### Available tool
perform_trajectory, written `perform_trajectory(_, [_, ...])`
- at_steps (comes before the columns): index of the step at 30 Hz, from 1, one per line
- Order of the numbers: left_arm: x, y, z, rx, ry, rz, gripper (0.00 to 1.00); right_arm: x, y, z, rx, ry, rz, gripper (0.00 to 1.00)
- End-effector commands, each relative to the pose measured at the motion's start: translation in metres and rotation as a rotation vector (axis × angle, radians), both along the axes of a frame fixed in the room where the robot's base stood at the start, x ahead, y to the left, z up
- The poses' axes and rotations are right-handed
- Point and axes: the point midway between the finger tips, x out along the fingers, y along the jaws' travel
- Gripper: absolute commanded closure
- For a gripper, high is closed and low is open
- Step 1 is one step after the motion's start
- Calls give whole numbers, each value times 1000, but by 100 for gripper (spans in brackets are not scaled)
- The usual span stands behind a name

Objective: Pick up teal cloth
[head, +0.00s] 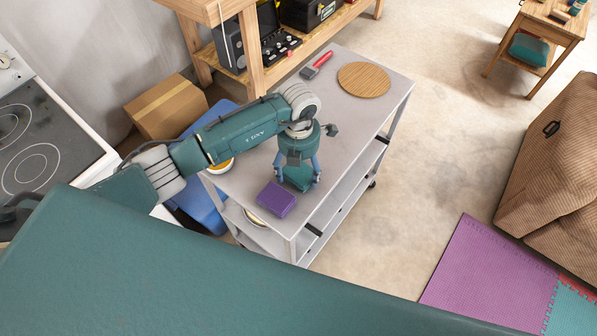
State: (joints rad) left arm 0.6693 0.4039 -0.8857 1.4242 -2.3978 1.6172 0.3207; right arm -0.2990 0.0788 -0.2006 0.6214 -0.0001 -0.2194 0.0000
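The teal cloth (299,183) looks like a small folded bundle on the top of the grey metal cart (330,125), near its front end. My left gripper (298,180) points down over it, with its two bluish fingers spread wide, one on each side of the cloth. I cannot tell whether the fingertips touch it. The gripper body hides the upper part of the cloth. A purple folded cloth (276,200) lies just to the left and in front of it. My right gripper is not in view.
A stove (40,140) stands at left, a wooden workbench (290,55) behind. A brown recliner (555,170) stands at right. Floor between is clear.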

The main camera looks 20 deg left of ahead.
Motion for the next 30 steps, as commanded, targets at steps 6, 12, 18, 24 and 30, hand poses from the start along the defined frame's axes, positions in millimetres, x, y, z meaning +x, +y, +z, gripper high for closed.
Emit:
perform_trajectory(6, [0, 1, 0, 2, 0, 1, 62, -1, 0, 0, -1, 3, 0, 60])
perform_trajectory(12, [0, 1, 0, 2, -1, 1, 62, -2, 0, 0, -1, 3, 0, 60])
perform_trajectory(18, [1, 1, 5, 1, -3, 0, 62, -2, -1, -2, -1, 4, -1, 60])
perform_trajectory(24, [2, 1, 30, 2, -6, -1, 62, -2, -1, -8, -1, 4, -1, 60])
perform_trajectory(30, [3, 0, 82, 1, -10, -2, 62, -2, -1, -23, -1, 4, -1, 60])
